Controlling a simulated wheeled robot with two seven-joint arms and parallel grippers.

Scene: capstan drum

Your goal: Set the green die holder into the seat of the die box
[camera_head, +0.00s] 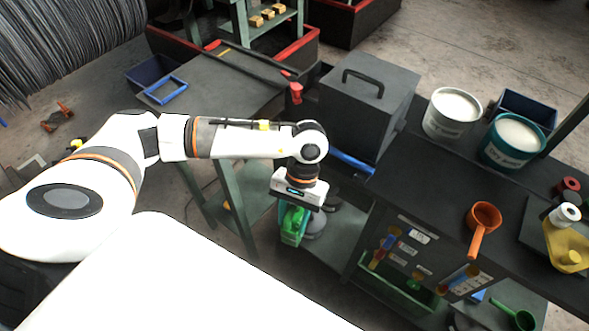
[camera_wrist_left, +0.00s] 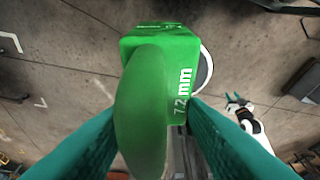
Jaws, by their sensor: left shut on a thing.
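The green die holder (camera_head: 292,226) hangs below my left gripper (camera_head: 294,212) in the head view, over the gap left of the dark bench. In the left wrist view the die holder (camera_wrist_left: 150,100) fills the middle, marked "7.2 mm", with a rounded green face. The teal fingers of my left gripper (camera_wrist_left: 152,125) are shut on it from both sides. I cannot identify the die box or its seat for certain; the gripper and holder cover part of the lower shelf. A small white arm with teal fingers, seemingly my right gripper (camera_wrist_left: 238,104), shows in the left wrist view.
A dark box with a handle (camera_head: 366,108) stands behind and right of my left gripper. Two tubs (camera_head: 452,112) and an orange ladle (camera_head: 482,218) are on the dark bench. Grey discs (camera_head: 316,225) lie beside the holder. A dark table (camera_head: 210,88) stands at the back left.

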